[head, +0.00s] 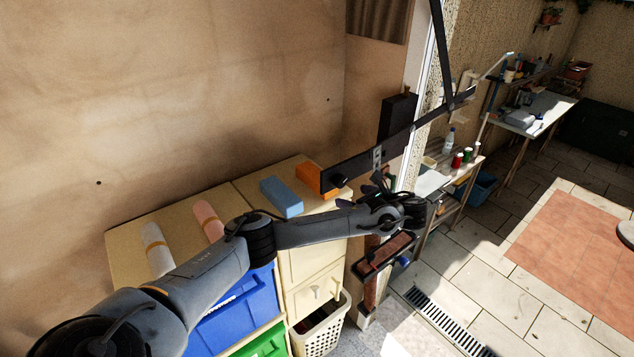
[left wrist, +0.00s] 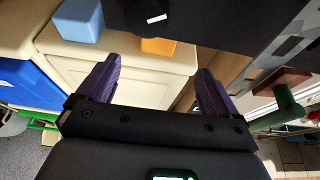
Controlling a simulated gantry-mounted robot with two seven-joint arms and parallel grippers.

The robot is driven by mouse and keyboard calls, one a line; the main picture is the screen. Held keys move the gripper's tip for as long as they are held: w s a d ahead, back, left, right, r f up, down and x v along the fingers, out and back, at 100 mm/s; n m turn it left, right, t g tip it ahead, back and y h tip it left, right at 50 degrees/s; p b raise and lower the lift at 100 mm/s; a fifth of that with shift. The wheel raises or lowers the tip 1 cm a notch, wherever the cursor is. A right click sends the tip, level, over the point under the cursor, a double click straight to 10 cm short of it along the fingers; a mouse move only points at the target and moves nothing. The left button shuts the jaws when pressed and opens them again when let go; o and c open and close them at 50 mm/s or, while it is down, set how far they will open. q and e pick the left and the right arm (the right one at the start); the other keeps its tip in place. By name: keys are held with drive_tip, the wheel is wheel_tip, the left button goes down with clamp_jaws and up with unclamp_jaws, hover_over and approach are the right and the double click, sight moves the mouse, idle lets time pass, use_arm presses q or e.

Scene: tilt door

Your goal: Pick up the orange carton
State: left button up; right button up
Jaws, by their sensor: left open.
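The orange carton (head: 309,175) lies on the cream cabinet top, to the right of a blue box (head: 281,197). The dark metal bar covers part of it in the head view. In the left wrist view only a strip of the orange carton (left wrist: 158,46) shows below a black part, with the blue box (left wrist: 80,20) to its left. My left gripper (head: 376,184) is to the right of the cabinet, apart from the carton. Its two purple fingers (left wrist: 158,70) are spread and empty, pointing toward the cabinet front. My right gripper is not in view.
A dark bar (head: 390,148) of the door mechanism crosses in front of the carton. A pink roll (head: 207,218) and a white roll (head: 156,246) lie farther left on the cabinet (head: 127,240). Blue bins and a cream basket (head: 322,335) are below. Shelves stand at right.

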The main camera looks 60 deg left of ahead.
sight(335, 191)
use_arm(q)
drive_tip(key=x, duration=0.9)
drive_tip(key=shift+s+a+r, duration=0.1)
drive_tip(key=shift+a+f, duration=0.35)
drive_tip(key=shift+a, duration=0.15)
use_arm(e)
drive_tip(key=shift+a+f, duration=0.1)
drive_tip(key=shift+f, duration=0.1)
use_arm(q)
drive_tip(key=shift+c, duration=0.2)
drive_tip(key=c, duration=1)
drive_tip(key=shift+r+p, duration=0.1)
drive_tip(key=shift+p, duration=0.3)
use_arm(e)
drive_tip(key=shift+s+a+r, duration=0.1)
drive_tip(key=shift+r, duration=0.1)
